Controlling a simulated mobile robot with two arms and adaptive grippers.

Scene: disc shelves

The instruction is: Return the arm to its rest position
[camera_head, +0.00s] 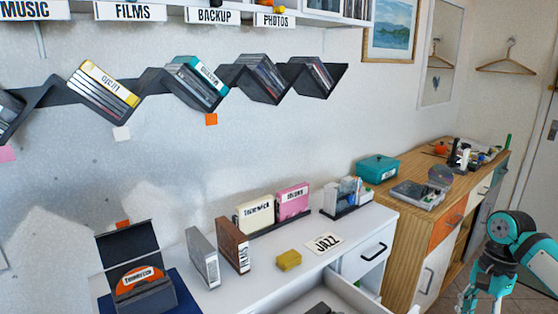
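My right arm, teal and black with a white joint, shows at the lower right, in front of the wooden cabinet (404,212) and the floor. It bends down out of the bottom of the picture, and I see no gripper fingers on it. My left arm and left gripper are not in view. No held object shows.
A white desk (265,283) carries a black box with an orange disc (139,283), a grey case (203,257), a brown case (233,245), yellow sticky notes (289,260) and a JAZZ card (324,243). A desk drawer stands open. A zigzag shelf (150,85) holds cases.

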